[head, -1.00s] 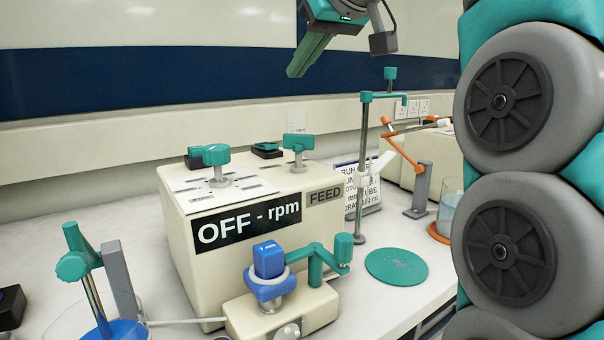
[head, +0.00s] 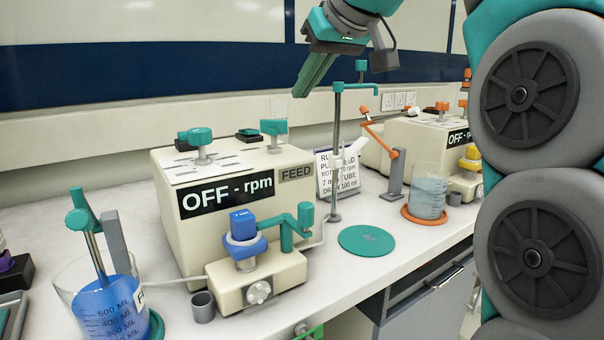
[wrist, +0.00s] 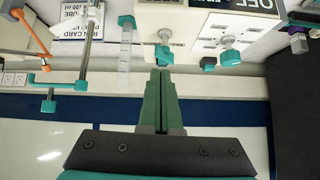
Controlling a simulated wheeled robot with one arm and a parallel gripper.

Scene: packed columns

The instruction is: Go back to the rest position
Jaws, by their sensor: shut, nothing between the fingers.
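My gripper (head: 314,75) hangs in the air above and behind the pump, in the upper middle of the head view. Its green fingers point down and to the left. In the wrist view the fingers (wrist: 161,78) lie together with nothing between them. The cream pump (head: 225,240) reads "OFF - rpm" and "FEED" and stands below the gripper, apart from it. A blue block and a teal lever sit on the pump's front head.
A beaker of blue liquid (head: 105,305) stands front left. A teal disc (head: 367,240) lies right of the pump, near a stand with a rod (head: 336,150). A second beaker (head: 428,198) and a second cream machine (head: 425,140) are further right. The air around the gripper looks clear.

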